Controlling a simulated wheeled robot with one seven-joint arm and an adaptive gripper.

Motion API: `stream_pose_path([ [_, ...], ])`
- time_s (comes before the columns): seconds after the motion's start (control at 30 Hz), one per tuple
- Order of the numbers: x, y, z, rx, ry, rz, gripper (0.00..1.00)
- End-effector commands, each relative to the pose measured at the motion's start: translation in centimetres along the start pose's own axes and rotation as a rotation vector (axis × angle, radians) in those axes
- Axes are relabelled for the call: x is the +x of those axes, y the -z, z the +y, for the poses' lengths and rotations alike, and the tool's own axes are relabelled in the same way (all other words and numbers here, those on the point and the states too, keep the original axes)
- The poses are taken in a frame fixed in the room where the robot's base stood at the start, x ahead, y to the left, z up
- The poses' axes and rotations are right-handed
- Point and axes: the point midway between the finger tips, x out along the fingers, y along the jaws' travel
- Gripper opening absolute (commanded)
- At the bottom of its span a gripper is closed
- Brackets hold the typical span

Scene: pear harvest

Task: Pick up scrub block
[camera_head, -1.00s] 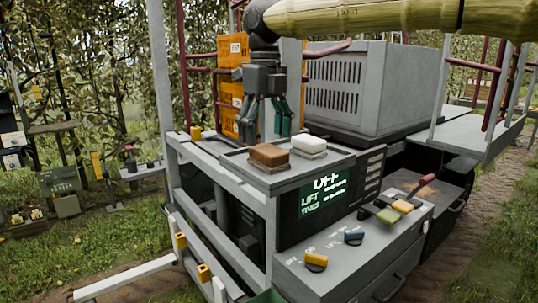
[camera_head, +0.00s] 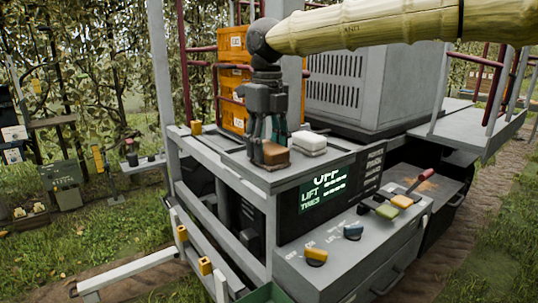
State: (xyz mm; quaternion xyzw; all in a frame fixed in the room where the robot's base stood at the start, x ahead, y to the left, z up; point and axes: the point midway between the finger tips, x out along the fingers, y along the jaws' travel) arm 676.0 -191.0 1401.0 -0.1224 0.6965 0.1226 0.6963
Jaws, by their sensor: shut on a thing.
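The scrub block, a brown block with a pale lower edge (camera_head: 276,156), is at the front of the grey tray top of the machine. My gripper (camera_head: 268,146) points down over it, with its dark fingers closed at the block. The fingers partly cover the block's left and back sides. I cannot tell whether the block touches the tray or is slightly raised.
A white block (camera_head: 310,143) lies close to the right of the brown one. The grey tray top (camera_head: 314,165) has a raised rim. A control panel with knobs and levers (camera_head: 353,232) is below right. Orange crates (camera_head: 236,84) and a grey housing (camera_head: 352,85) stand behind.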

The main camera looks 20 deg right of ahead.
Motion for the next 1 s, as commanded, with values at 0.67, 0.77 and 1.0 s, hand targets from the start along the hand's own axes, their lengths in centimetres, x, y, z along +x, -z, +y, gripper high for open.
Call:
stream_pose_path([
  [0.67,-3.5,0.8,-0.4,0.001,-0.001,-0.002,0.24],
  [0.77,-3.6,2.0,-1.0,0.0,-0.001,-0.003,0.24],
  [1.0,-3.9,6.0,-3.1,0.001,-0.002,-0.003,0.24],
])
